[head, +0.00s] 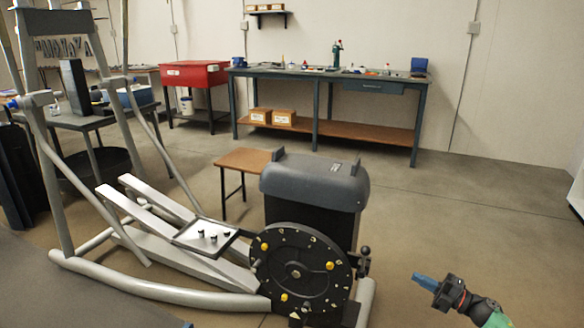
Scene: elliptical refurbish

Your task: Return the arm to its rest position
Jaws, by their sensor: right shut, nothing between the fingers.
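My right gripper (424,281) is at the lower right, in front of bare floor. Its blue fingers are shut and empty and point to the upper left. A short piece of green-sleeved arm shows behind it at the bottom edge. The gripper is to the right of the elliptical machine's black disc (311,283) and appears apart from it. My left gripper is not in the picture.
The elliptical machine's grey frame (160,290) and dark housing (317,183) fill the left and centre. A small brown table (243,158), a red cabinet (193,74) and a long workbench (300,73) stand behind. The floor (470,210) at right is clear.

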